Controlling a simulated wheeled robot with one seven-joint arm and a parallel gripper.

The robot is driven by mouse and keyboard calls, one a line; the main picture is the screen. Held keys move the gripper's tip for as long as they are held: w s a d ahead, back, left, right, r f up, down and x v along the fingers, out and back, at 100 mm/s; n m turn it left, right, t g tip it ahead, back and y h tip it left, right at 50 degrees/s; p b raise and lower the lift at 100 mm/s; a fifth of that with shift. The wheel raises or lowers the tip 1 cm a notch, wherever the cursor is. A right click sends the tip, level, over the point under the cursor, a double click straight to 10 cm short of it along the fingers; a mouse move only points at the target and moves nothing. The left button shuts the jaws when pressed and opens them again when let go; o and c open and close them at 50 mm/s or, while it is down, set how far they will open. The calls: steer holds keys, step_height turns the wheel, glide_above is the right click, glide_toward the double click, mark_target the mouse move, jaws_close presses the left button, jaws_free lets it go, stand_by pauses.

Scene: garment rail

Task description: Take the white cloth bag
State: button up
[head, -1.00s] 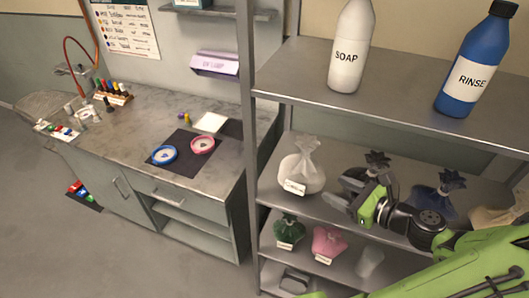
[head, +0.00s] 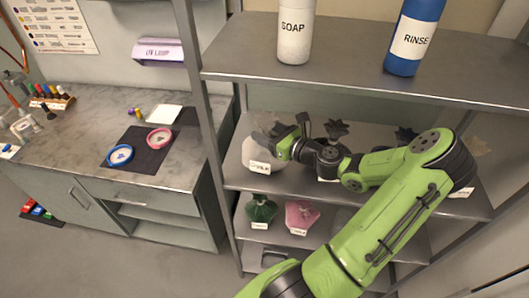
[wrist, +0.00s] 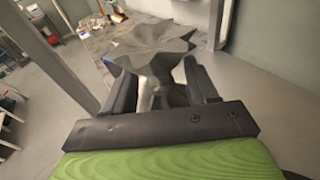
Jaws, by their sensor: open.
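The white cloth bag (head: 254,152) stands on the middle shelf at its left end, with a white label on its front. Its upper part is partly hidden by my gripper (head: 274,135) in the head view. In the wrist view the bag's spread, gathered top (wrist: 150,48) fans out just beyond my fingers, looking grey in shadow. My gripper (wrist: 161,88) is open, with one finger on each side of the narrow neck below that top. I cannot tell whether either finger touches the cloth.
The upper shelf (head: 345,50) carries a SOAP bottle (head: 295,30) and a RINSE bottle (head: 413,38). Dark bags stand to the right, partly behind my arm. Green (head: 261,209) and pink (head: 301,215) bags sit below. A rack post (head: 200,120) stands close on the left.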

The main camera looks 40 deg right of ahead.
steer(key=shift+w+f, duration=0.1)
steer(key=shift+w, duration=0.25)
steer(key=shift+s, duration=0.15)
steer(key=shift+c, duration=1.4)
jaws_close()
